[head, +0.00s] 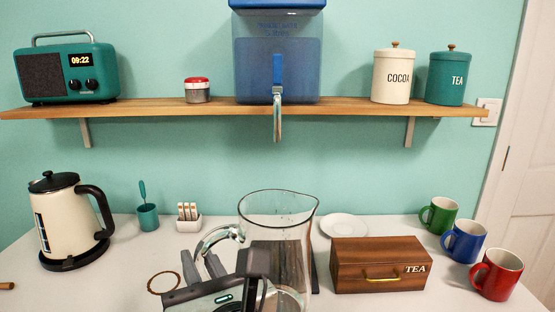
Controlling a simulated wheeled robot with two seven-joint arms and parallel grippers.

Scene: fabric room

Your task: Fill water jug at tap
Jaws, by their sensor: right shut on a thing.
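A clear glass jug (282,222) stands upright at the front centre of the table, its open rim up. My right gripper (201,264) is shut on the jug's curved glass handle, at the jug's left side. The jug's lower part is partly hidden by my gripper, and I cannot tell whether its base touches the table. I cannot make out a water level in it. A blue water tank (278,62) stands on the shelf above, with a tap (278,118) whose spout hangs below the shelf edge. The jug's mouth is lower in the picture than the spout, apart from it. My left gripper is not in view.
The wooden shelf (150,108) also bears a radio, a red-lidded jar and two canisters. On the white table (110,290) are a kettle (66,222), a teal cup, a small rack, a saucer (344,226), a wooden tea box (375,262) and three mugs (463,241) at right.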

